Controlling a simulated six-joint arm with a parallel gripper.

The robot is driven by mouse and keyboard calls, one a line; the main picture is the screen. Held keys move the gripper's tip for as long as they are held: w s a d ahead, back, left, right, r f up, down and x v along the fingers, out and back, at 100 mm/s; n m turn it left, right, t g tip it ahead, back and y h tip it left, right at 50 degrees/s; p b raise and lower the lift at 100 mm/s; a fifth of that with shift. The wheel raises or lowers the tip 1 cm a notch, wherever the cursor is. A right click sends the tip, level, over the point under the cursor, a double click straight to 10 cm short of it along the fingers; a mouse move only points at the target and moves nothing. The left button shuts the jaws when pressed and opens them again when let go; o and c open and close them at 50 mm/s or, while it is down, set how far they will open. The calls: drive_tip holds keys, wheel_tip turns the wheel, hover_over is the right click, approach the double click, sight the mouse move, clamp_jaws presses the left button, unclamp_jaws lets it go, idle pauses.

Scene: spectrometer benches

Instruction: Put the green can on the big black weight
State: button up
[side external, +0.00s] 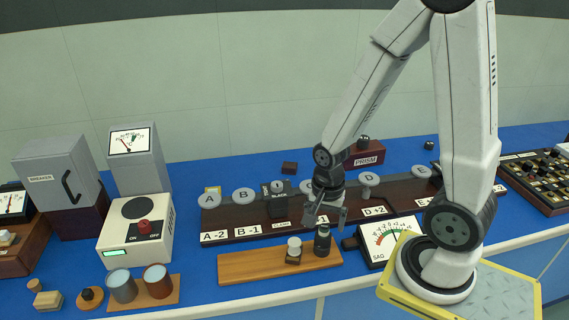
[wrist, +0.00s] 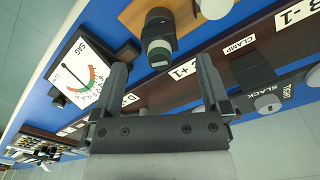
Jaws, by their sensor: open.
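A dark upright stack or cylinder (side external: 322,241) stands at the right end of the wooden plank, with a greenish band. It shows in the wrist view (wrist: 158,48) with a green part and dark parts. It looks like the green can together with a black piece, but I cannot tell where one ends and the other begins. My gripper (side external: 324,218) is just above and behind it, with the fingers apart. In the wrist view my gripper (wrist: 163,75) is open and empty, and the cylinder lies beyond the fingertips, not clasped.
A white knob on a brown block (side external: 294,250) stands left of the cylinder on the plank (side external: 250,268). Behind is a dark rail (side external: 240,226) with labels and round discs. A SAG meter (side external: 390,238) stands right. Two cups (side external: 122,287) are at the front left.

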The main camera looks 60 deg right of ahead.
sight(323, 228)
drive_tip(key=shift+r, duration=3.35)
drive_tip(key=w+a+f+n+t, duration=0.1)
drive_tip(key=w+a+n, duration=0.3)
drive_tip(key=n, duration=1.1)
drive_tip(key=shift+a+f+t, duration=0.25)
drive_tip(key=shift+a+t, duration=0.2)
drive_tip(key=shift+t, duration=0.35)
